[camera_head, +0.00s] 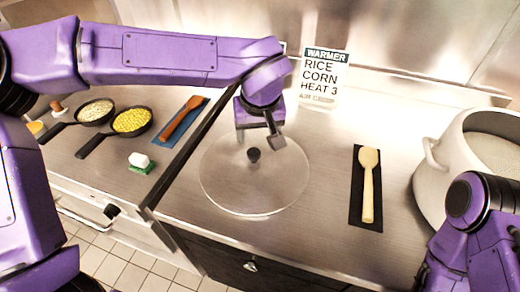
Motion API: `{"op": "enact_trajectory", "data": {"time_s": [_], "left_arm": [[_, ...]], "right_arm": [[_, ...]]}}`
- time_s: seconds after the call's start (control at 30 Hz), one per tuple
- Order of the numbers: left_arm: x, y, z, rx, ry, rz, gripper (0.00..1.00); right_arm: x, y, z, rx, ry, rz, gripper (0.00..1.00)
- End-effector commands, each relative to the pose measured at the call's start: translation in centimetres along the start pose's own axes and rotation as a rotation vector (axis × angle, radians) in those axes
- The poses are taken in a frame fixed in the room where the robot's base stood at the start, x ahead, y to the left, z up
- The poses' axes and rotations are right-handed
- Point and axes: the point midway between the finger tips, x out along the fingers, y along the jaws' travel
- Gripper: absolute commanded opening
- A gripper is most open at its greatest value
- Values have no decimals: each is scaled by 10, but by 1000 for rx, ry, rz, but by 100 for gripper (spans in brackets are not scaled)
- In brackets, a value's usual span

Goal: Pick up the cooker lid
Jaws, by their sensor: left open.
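The cooker lid (254,190) is a clear round disc with a dark knob (254,155) at its middle. It lies flat on the steel counter in the middle of the view. My left gripper (258,142) is open above the lid, its fingers close to the knob; I cannot tell whether they touch it. My right arm shows at the lower right, but its gripper fingers are not in view. A large white pot (432,185), perhaps the cooker, stands at the right.
A pale spoon (368,190) lies on a dark mat right of the lid. A warmer sign (323,75) stands behind. Counter between lid and spoon is clear.

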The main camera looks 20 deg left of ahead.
Motion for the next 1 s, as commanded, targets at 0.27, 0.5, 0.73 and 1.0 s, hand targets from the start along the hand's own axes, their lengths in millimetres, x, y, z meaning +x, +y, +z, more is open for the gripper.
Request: {"op": "enact_trajectory", "data": {"time_s": [0.27, 0.5, 0.73, 1.0], "left_arm": [[46, 0, 0, 2, -3, -2, 69], [85, -5, -4, 1, -4, -4, 69], [103, -4, -4, 1, -1, -1, 69], [102, -4, -4, 1, -1, -1, 23]], "right_arm": [[0, 0, 1, -1, -2, 1, 43], [-6, 1, -2, 0, -1, 1, 43], [-6, 1, -2, 0, -1, 1, 43], [-6, 1, -2, 0, -1, 1, 43]]}}
